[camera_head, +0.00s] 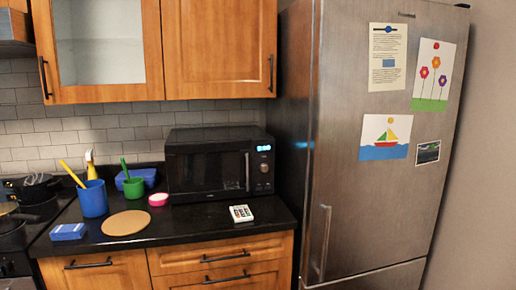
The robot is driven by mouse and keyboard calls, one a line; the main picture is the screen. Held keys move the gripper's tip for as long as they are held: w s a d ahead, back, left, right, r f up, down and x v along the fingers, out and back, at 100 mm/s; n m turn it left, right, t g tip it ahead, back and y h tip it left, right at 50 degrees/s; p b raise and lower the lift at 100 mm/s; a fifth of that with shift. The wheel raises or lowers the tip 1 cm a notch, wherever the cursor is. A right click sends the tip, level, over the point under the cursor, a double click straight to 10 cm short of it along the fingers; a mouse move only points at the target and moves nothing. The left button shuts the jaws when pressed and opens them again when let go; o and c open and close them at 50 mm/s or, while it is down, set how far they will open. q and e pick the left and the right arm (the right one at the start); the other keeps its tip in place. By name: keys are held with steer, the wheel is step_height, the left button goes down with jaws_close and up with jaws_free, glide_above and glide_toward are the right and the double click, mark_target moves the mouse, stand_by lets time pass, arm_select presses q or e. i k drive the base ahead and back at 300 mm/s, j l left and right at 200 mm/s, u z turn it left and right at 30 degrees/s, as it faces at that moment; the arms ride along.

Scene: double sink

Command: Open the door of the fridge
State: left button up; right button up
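The fridge (365,191) is a tall stainless steel unit on the right side of the head view. Its large upper door is shut and carries several papers and drawings. A vertical bar handle (325,243) sits low on the left edge of this door. A seam near the bottom of the view separates the upper door from a lower front (375,279). Neither of my grippers shows in the view.
A black counter (190,222) left of the fridge holds a microwave (208,172), a blue cup (93,199), a green cup (134,188), a round board (125,223) and a white keypad-like item (241,213). A wall (490,150) stands close to the fridge's right side.

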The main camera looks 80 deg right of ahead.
mark_target(377, 213)
steer(key=z, duration=3.6)
